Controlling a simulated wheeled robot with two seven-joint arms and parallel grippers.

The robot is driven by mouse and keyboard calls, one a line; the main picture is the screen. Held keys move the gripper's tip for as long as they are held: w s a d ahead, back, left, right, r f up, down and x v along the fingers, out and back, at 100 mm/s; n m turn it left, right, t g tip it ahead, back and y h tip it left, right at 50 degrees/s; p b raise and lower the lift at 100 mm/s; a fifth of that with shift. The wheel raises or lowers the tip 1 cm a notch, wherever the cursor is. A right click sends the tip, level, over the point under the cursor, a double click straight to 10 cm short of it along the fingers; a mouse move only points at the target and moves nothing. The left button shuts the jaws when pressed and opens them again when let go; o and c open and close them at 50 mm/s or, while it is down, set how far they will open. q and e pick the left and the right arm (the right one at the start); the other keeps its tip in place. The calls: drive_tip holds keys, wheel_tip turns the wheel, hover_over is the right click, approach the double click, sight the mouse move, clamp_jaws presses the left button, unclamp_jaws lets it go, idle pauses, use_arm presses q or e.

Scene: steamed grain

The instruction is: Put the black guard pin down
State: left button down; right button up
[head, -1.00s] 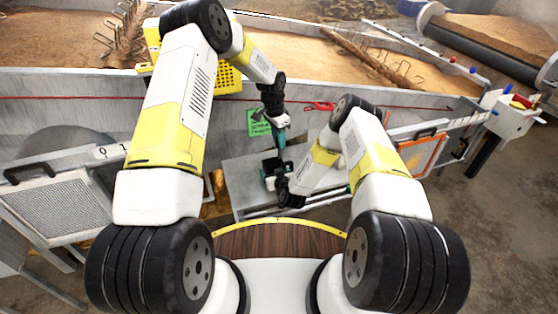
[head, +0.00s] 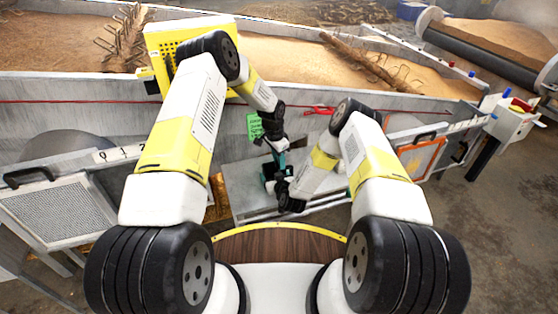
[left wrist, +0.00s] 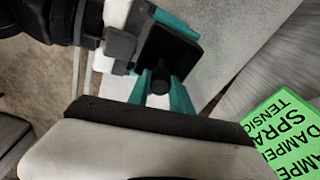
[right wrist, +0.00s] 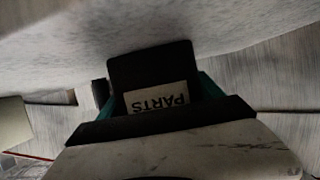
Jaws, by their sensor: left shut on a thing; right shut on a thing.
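My left gripper (head: 279,158) points down over the grey bench. In the left wrist view its teal fingers are shut around the dark round head of the black guard pin (left wrist: 160,80). A square black parts box (left wrist: 168,50) lies just beyond the pin; the pin's lower end is hidden, so I cannot tell whether it is inside the box. My right gripper is shut on this box, which shows its PARTS label in the right wrist view (right wrist: 155,97). In the head view the box (head: 268,172) is small, close below my left gripper.
The grey bench (head: 240,190) lies under both grippers. A green sign (head: 255,127) hangs on the trough wall behind my left wrist. A red handle (head: 318,110) and red cord run along that wall. A yellow perforated box (head: 165,40) stands behind my left arm.

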use_arm(q)
drive_tip(key=shift+f, duration=0.45)
drive_tip(key=c, duration=1.1)
unclamp_jaws()
drive_tip(key=shift+c, duration=0.2)
drive_tip(key=s+a+r+n+t, duration=0.1)
drive_tip(key=s+a+r, duration=0.15)
drive_tip(key=r, duration=1.05)
drive_tip(key=s+a+r+n, duration=0.1)
drive_tip(key=s+a+r, duration=0.15)
drive_tip(key=r, duration=1.15)
drive_tip(key=s+a+r+n+t, duration=0.1)
drive_tip(key=s+a+r, duration=0.1)
drive_tip(key=s+r, duration=0.3)
drive_tip(key=s+a+r+n, duration=0.2)
drive_tip(key=a+r, duration=0.1)
drive_tip(key=r, duration=0.3)
drive_tip(key=s+a+r+n+t, duration=0.1)
drive_tip(key=s+a+r+n, duration=0.1)
drive_tip(key=s, duration=1)
drive_tip(key=s+a+r+n+t+h, duration=0.1)
drive_tip(key=s+r+n, duration=0.3)
drive_tip(key=s, duration=0.8)
drive_tip(key=shift+a+r+t, duration=0.7)
drive_tip(key=shift+a+r, duration=0.05)
drive_tip(key=shift+a, duration=0.15)
